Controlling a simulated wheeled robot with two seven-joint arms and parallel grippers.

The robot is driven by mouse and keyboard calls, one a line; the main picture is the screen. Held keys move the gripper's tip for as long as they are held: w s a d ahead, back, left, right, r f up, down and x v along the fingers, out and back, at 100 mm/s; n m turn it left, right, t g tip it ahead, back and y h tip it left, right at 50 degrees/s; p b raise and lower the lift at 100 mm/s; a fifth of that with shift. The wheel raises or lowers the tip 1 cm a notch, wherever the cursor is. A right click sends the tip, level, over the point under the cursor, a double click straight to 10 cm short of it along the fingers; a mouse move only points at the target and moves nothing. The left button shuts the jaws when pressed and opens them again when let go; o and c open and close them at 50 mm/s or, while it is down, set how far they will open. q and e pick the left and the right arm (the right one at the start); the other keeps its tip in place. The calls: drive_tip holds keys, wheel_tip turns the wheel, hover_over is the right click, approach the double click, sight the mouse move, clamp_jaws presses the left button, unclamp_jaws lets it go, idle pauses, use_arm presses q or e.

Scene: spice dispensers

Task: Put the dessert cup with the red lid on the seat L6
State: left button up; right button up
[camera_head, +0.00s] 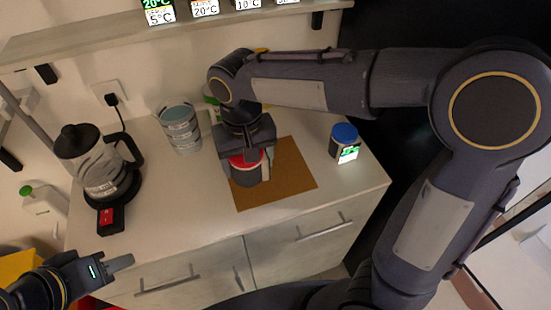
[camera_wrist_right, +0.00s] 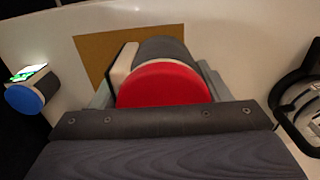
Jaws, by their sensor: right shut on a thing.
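The dessert cup with the red lid (camera_head: 247,172) has a dark grey body and is at the brown mat on the counter. My right gripper (camera_head: 247,152) is shut on it from above. In the right wrist view the red lid (camera_wrist_right: 163,86) faces the camera between the two fingers. I cannot tell whether the cup touches the mat or is held just above it. My left gripper (camera_head: 118,263) is empty in front of the counter, and its finger gap cannot be made out. No label reading L6 is legible.
The brown mat (camera_head: 293,184) has bare room right of the cup. A blue-lidded cup (camera_head: 344,134) with a lit display stands to its right. A glass container (camera_head: 180,130) and a kettle (camera_head: 95,170) stand left. A shelf (camera_head: 100,36) with lit temperature displays (camera_head: 205,7) runs above.

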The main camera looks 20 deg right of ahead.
drive_tip(key=w+d+f, duration=0.1)
drive_tip(key=w+f, duration=0.1)
drive_tip(key=w+d+f, duration=0.2)
drive_tip(key=w, duration=0.1)
drive_tip(key=w+d+f+p, duration=0.1)
drive_tip(key=w+d+f, duration=0.1)
drive_tip(key=f, duration=0.1)
drive_tip(key=shift+w+d, duration=0.25)
drive_tip(key=shift+w+d+f, duration=0.25)
drive_tip(key=shift+w+f, duration=0.05)
drive_tip(key=shift+f, duration=0.15)
wheel_tip(320, 180, down, 4)
drive_tip(key=shift+w+r, duration=0.15)
drive_tip(key=shift+r, duration=0.1)
drive_tip(key=shift+f, duration=0.2)
drive_tip(key=o, duration=1.1)
drive_tip(key=shift+r, duration=0.1)
drive_tip(key=shift+o, duration=0.2)
